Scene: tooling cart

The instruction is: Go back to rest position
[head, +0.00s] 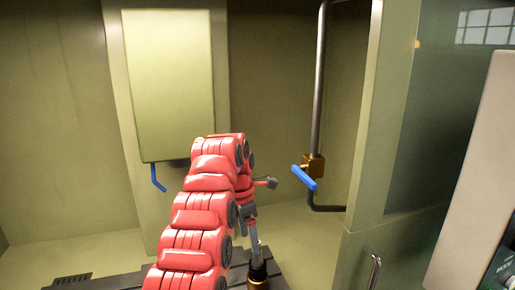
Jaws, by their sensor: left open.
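My left arm, red and segmented, rises from the bottom centre and bends over at the top, its end pointing down. My left gripper (249,213) is at that end, small and dark, and is open. A grey metal rod (255,243) in a brass base (258,271) stands right below it; I cannot tell whether the gripper touches the rod. I see nothing held. My right gripper is not in view.
A brass valve (313,165) with a blue lever (304,177) sits on a dark pipe (320,80) right of my gripper. A pale box (168,85) with a blue handle (158,178) is behind my arm. A dark slatted surface (105,283) lies below. A grey-white panel (480,170) stands at right.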

